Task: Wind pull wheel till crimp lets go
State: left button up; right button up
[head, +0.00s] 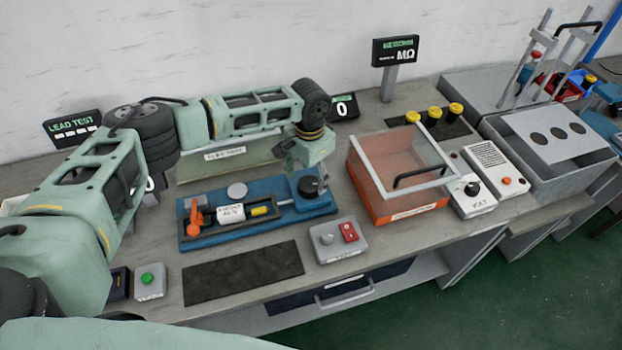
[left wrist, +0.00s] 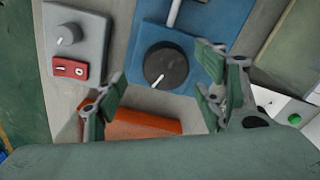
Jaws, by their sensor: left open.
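The pull wheel (head: 311,187) is a black round knob with a white pointer line, on the right end of a blue pull-test base (head: 200,240). In the left wrist view the wheel (left wrist: 166,66) lies ahead of and between my open fingers. My left gripper (head: 300,165) is open and empty, just above the wheel and apart from it as far as I can tell; it also shows in the left wrist view (left wrist: 165,100). A rod runs from the wheel side to a white labelled block (head: 231,213) beside a yellow piece (head: 260,211). An orange clamp lever (head: 196,212) stands at the left. My right gripper is not in view.
A grey box with a red switch and a knob (head: 338,240) sits in front of the base. An orange bin with a clear guard (head: 400,195) stands close to the right. A display (head: 343,107) reads 0. A dark mat (head: 243,272) lies empty in front.

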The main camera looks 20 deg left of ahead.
aim_at(308, 184)
pick_arm(q)
notch_tip(308, 184, down, 3)
jog(key=shift+w+r, duration=0.1)
jog(key=shift+w, duration=0.05)
jog(key=shift+w+f, duration=0.2)
jog(key=shift+f, duration=0.5)
jog(key=c, duration=0.6)
jog(key=shift+c, duration=2.4)
jog(key=shift+m, duration=0.3)
jog(key=m, duration=0.4)
jog(key=shift+s+f+m, duration=0.1)
jog(key=shift+s+m, duration=0.05)
jog(key=shift+m, duration=0.15)
jog(key=m, duration=0.4)
jog(key=shift+m, duration=0.3)
jog(key=m, duration=0.6)
jog(key=shift+a, duration=0.15)
jog(key=m+b, duration=0.1)
jog(key=m, duration=0.4)
jog(key=shift+a+m, duration=0.15)
jog(key=shift+m, duration=0.25)
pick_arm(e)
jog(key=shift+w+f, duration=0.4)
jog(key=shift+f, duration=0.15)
